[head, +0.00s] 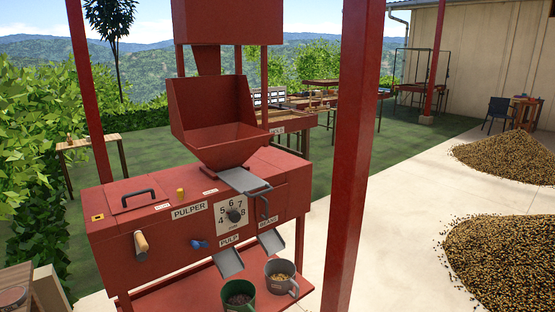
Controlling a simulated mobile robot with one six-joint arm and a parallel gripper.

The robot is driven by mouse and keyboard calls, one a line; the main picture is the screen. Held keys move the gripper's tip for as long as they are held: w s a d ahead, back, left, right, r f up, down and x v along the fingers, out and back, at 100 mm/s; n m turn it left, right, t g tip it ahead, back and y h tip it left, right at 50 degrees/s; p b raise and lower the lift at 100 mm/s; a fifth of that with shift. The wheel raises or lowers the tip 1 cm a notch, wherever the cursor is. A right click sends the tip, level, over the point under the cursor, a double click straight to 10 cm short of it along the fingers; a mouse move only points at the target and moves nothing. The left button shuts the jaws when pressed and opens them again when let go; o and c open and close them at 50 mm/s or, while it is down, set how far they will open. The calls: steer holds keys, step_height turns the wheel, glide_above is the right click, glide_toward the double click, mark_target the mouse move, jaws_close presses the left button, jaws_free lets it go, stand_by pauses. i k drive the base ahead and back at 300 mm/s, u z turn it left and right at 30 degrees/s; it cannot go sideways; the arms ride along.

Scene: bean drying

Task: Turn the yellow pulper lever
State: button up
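The red pulper (166,238) stands in the centre left, marked with a PULPER label. A small yellow knob (181,192) stands upright on its top near the front edge; it is the only plainly yellow control that I can make out. A tan wooden handle (141,243) sticks out of the front face at the left. A small blue handle (199,244) is on the front face, left of the PULP label. A numbered dial (234,215) is at the right of the face. My gripper is not in view.
A red hopper (219,130) rises above the pulper. A green mug (240,300) and a grey mug (281,280) stand below two chutes. A red post (352,150) stands just right of the machine. Bean piles (505,262) lie on the pale floor at right.

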mark_target(180, 193)
steer(key=u, duration=0.25)
steer(key=i, duration=0.75)
steer(key=u, duration=0.7)
steer(key=i, duration=0.55)
steer(key=u, duration=0.3)
